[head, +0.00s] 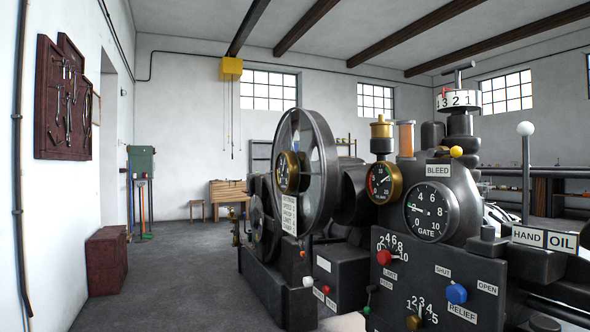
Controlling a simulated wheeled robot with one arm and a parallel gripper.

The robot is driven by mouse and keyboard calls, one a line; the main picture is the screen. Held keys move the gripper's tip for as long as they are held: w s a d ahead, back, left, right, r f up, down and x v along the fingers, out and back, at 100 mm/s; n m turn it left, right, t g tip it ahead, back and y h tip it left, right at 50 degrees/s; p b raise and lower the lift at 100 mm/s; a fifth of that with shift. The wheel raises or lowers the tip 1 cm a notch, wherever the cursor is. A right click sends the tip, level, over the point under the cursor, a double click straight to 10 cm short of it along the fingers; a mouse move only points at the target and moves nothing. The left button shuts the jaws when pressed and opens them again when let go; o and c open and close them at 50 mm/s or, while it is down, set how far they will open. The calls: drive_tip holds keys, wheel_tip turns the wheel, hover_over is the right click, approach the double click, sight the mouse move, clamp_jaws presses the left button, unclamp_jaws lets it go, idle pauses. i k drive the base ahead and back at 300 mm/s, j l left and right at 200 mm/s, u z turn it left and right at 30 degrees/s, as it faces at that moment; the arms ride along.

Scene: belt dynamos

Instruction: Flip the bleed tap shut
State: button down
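A white label reading BLEED (438,170) sits on the dark machine, above the round GATE gauge (430,211). A small yellow ball knob (456,152) stands just up and right of this label; it appears to be the bleed tap's handle. The tap's stem is too small to make out, and I cannot tell whether the tap is open or shut. My gripper is not in view.
A blue knob (456,293) sits between SHUT, OPEN and RELIEF labels. A red knob (383,257) is left of it. A white-topped lever (525,129) stands by the HAND OIL plates. A large flywheel (305,172) is at the left. Floor (185,270) left of the machine is clear.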

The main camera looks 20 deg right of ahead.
sight(456, 151)
drive_tip(key=z, duration=1.25)
